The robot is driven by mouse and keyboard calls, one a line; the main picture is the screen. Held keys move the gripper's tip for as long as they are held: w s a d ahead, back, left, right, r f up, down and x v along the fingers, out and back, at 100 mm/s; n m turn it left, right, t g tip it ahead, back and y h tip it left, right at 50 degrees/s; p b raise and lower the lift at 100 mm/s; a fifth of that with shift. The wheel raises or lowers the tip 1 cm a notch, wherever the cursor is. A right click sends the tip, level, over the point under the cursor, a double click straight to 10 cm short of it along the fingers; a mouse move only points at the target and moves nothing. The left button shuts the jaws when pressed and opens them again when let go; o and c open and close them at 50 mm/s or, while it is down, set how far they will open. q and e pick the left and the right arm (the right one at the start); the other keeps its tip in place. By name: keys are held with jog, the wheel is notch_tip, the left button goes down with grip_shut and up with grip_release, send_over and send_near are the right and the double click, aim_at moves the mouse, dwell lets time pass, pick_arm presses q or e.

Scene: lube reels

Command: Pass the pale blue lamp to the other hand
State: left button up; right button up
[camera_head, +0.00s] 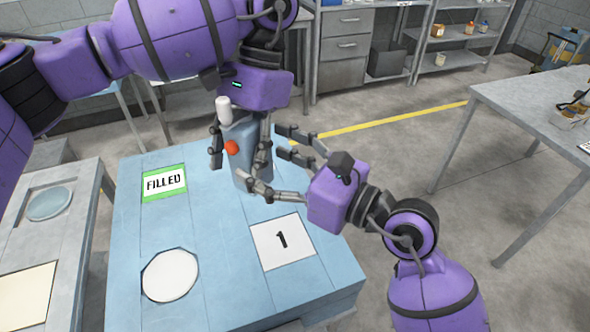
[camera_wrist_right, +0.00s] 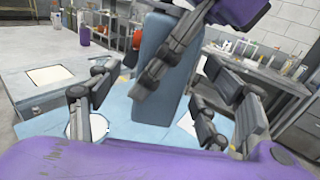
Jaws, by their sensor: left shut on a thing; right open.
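The pale blue lamp (camera_head: 240,150) is a tall box with an orange-red knob and a white cap, upright over the blue table. My left gripper (camera_head: 238,160) comes down from above and is shut on the lamp, one finger on each side. The lamp also shows in the right wrist view (camera_wrist_right: 155,50), with dark left-gripper fingers across it. My right gripper (camera_head: 264,158) comes from the lower right and is open, its fingers spread around the lamp's right side. Its open fingers show in the right wrist view (camera_wrist_right: 147,88). I cannot tell whether the lamp's base touches the table.
The blue table (camera_head: 215,290) bears a green-edged FILLED sign (camera_head: 164,183), a white card marked 1 (camera_head: 270,250) and a white octagonal plate (camera_head: 170,274). A grey side table (camera_head: 75,240) stands left, another table (camera_head: 530,115) right. Shelves and drawers stand behind.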

aim_at(252, 153)
jog(key=shift+x, duration=1.7)
jog(key=shift+s+a, duration=0.1)
jog(key=c, duration=1.6)
pick_arm(q)
jog(key=o, duration=1.3)
jog(key=shift+c, duration=0.2)
pick_arm(e)
jog(key=shift+r, duration=0.1)
pick_arm(q)
jog(key=o, duration=0.3)
jog(key=shift+r, duration=0.1)
jog(key=v, duration=1.2)
